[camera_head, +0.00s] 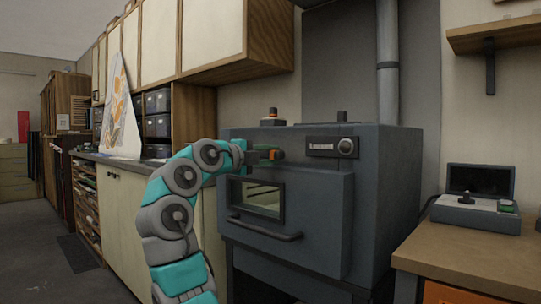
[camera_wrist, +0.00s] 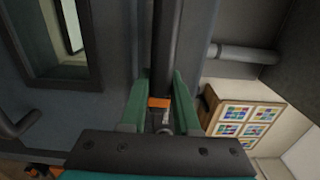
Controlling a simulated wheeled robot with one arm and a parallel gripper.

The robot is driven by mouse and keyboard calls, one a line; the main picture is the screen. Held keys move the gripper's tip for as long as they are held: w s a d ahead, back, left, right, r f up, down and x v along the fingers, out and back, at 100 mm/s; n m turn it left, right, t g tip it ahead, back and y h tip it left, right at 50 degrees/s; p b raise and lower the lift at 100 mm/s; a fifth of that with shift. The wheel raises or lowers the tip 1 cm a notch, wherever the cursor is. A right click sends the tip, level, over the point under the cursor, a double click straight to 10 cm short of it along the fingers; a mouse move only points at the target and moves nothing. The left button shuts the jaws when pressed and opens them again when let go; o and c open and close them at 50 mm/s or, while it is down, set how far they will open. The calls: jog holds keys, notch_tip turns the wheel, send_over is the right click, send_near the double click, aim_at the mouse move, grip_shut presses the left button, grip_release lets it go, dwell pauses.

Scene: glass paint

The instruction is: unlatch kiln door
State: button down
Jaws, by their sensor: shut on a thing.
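The kiln (camera_head: 385,195) is a large dark grey box. Its door (camera_head: 320,215) has a small window (camera_head: 258,197) and a bar handle (camera_head: 263,232), and looks closed. My gripper (camera_head: 268,154) is at the upper left of the kiln front, above the window. In the wrist view its two green fingers (camera_wrist: 160,104) are shut on a dark latch bar (camera_wrist: 164,50) with an orange band (camera_wrist: 159,102). The orange part also shows at the fingertips in the head view. The window (camera_wrist: 72,30) is left of the fingers in the wrist view. Where the latch engages is hidden.
A wooden table (camera_head: 470,260) with a grey device (camera_head: 475,212) stands at the right. A counter (camera_head: 120,163) and wall cabinets (camera_head: 210,35) are on the left. The floor (camera_head: 45,240) at far left is mostly clear.

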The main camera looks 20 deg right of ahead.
jog(key=shift+f, duration=0.15)
jog(key=c, duration=0.6)
grip_release()
jog(key=shift+c, duration=0.2)
jog(key=b+v, duration=0.1)
jog(key=v, duration=0.6)
jog(key=shift+a, duration=0.35)
jog(key=shift+s, duration=0.15)
